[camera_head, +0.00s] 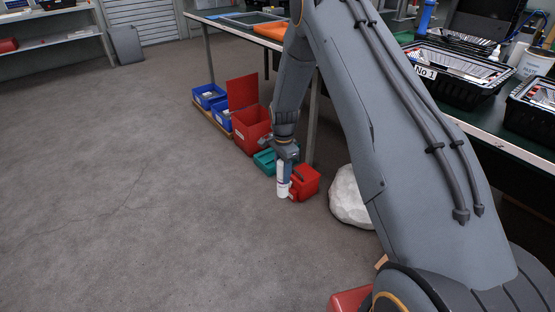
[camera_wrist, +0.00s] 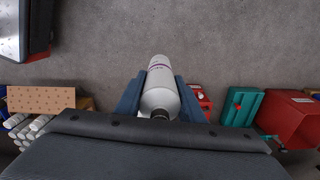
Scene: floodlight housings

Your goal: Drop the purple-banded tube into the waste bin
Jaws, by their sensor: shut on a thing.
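The white tube (camera_wrist: 160,90) has a narrow purple band near its far end in the wrist view. My gripper (camera_wrist: 158,92) is shut on it, with one finger on each side. In the head view my gripper (camera_head: 286,153) points down, and the tube (camera_head: 283,182) hangs below it, in front of a small red container. I cannot tell how high it is above the floor. A red bin with a raised lid (camera_head: 251,132) stands behind my gripper; whether it is the waste bin I cannot tell. A dark grey bin-like box (camera_head: 125,45) stands far off at the left.
A teal case (camera_wrist: 240,103) and the small red container (camera_head: 306,183) lie by the table leg. Blue bins (camera_head: 209,96) stand farther back. A pale rock (camera_head: 349,197) is at the right, by the green-topped table (camera_head: 500,135). The floor at left is clear.

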